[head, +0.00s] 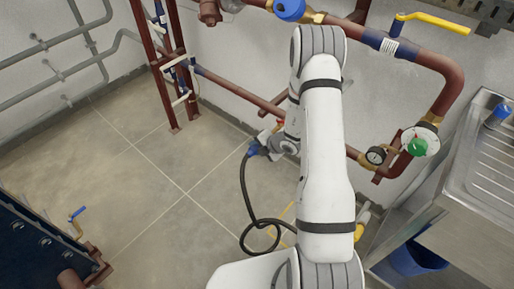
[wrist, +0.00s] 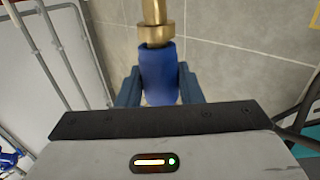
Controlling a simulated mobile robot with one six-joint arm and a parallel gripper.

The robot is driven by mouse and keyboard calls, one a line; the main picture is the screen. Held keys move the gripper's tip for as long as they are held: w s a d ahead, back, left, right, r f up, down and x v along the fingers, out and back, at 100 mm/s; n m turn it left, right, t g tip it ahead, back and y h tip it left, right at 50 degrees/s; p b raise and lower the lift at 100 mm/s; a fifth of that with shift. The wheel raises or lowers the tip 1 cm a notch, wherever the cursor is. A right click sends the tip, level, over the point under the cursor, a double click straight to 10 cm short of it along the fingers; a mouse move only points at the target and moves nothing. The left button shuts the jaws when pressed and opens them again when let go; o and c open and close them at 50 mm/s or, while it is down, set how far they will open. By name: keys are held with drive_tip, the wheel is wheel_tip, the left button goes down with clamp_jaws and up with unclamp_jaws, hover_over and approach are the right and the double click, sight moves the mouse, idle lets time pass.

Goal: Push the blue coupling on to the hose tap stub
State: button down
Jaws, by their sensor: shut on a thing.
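The blue coupling (wrist: 160,72) sits upright between the two fingers of my gripper (wrist: 160,84), which is shut on it. In the head view the coupling (head: 254,148) shows at the end of my arm, left of my wrist, with a black hose (head: 246,190) hanging from it. In the wrist view the brass hose tap stub (wrist: 154,14) is in line with the coupling's top end. A brass collar (wrist: 155,34) meets the blue body there. I cannot tell how far the coupling is over the stub. My arm hides most of the tap in the head view.
A steel sink (head: 490,165) stands at far right. The hose loops over the floor.

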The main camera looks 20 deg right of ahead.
drive_tip(key=shift+w+d+r, duration=0.1)
drive_tip(key=shift+w+d, duration=0.3)
drive_tip(key=shift+d, duration=0.25)
drive_tip(key=c, duration=1.1)
unclamp_jaws()
drive_tip(key=shift+c, duration=0.2)
drive_tip(key=shift+o, duration=1.1)
drive_tip(key=shift+a, duration=0.1)
drive_tip(key=shift+s+d+r+p, duration=0.2)
drive_tip(key=shift+s+r+p, duration=0.1)
drive_tip(key=shift+r+p, duration=0.1)
drive_tip(key=p+v, duration=0.4)
drive_tip(key=v, duration=0.4)
drive_tip(key=shift+s, duration=0.45)
drive_tip(key=shift+r, duration=0.15)
